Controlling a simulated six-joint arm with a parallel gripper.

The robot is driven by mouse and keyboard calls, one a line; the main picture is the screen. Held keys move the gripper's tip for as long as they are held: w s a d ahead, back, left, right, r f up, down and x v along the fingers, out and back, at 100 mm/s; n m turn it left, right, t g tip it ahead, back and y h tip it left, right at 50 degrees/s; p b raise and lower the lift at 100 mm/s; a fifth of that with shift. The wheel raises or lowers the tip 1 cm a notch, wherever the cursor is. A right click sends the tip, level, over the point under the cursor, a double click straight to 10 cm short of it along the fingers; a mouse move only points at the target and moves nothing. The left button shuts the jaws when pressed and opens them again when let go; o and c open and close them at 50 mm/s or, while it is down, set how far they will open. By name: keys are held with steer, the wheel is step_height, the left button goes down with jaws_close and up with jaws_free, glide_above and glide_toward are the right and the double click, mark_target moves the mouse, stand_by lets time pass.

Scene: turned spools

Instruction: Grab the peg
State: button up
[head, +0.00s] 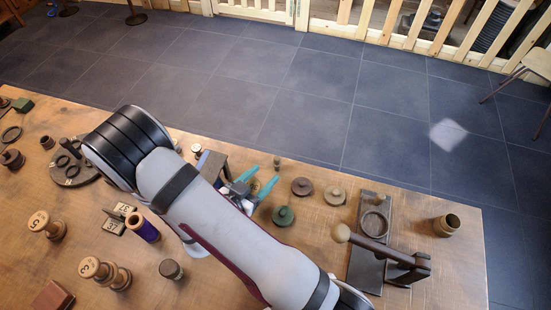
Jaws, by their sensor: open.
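My gripper (258,181) has teal fingertips, spread apart with nothing visible between them. It is over the back middle of the wooden table, partly hidden behind my arm. A small upright piece (277,163), perhaps the peg, stands just beyond the fingertips near the table's back edge. It is too small to identify surely.
Flat knobbed discs, one green (284,215), one brown (302,187) and one tan (335,196), lie right of my gripper. A lever press (368,262) and a cup (446,225) stand farther right. Spools (46,225) and a purple-thread spool (142,227) stand left.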

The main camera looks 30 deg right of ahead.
mark_target(275, 161)
steer(key=x, duration=0.8)
steer(key=shift+w+d+r, duration=0.2)
steer(key=shift+w+r, duration=0.05)
steer(key=shift+r, duration=0.05)
jaws_close()
